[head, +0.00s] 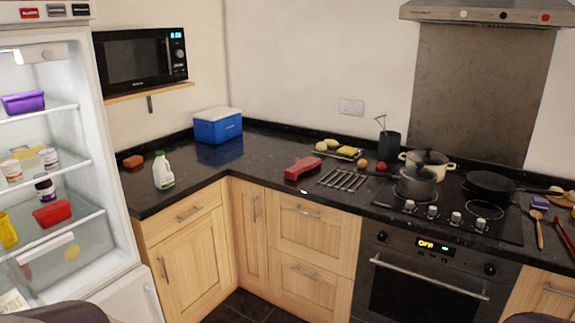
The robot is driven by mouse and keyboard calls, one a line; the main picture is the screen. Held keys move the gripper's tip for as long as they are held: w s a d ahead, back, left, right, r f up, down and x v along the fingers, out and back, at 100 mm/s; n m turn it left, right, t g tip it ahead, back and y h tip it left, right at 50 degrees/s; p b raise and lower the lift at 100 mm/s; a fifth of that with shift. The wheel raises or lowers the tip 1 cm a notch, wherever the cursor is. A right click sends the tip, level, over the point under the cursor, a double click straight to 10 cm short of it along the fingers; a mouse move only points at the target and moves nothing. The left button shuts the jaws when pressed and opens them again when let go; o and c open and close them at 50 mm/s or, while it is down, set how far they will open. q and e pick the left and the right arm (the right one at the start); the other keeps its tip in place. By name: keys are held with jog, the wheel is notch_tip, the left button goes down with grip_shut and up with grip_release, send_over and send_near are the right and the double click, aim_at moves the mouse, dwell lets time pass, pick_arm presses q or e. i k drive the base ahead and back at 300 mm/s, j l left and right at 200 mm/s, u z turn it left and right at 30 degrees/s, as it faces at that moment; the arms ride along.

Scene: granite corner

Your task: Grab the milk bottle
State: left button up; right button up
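The milk bottle (163,172) is white with a green cap and a green patch low on its label. It stands upright on the dark granite counter (205,178), on the left stretch near the fridge and close to the front edge. Nothing touches it and no part of it is hidden. Neither of my grippers shows in the head view. Only dark rounded shapes, seemingly parts of me, show at the bottom left and bottom right edges.
An open fridge (92,150) with stocked shelves stands left of the bottle. An orange-brown item (133,161) lies beside the bottle, and a blue cooler box (217,125) stands behind it. A microwave (140,58) is on a shelf above. Pots stand on the hob (455,208).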

aim_at(164, 178)
jog(key=i+l+u, duration=0.15)
jog(key=i, duration=0.3)
jog(key=i+l+u, duration=0.1)
jog(key=i+l, duration=0.2)
jog(key=i, duration=0.15)
jog(key=i+l+u, duration=0.15)
jog(key=i, duration=0.25)
jog(key=l, duration=0.1)
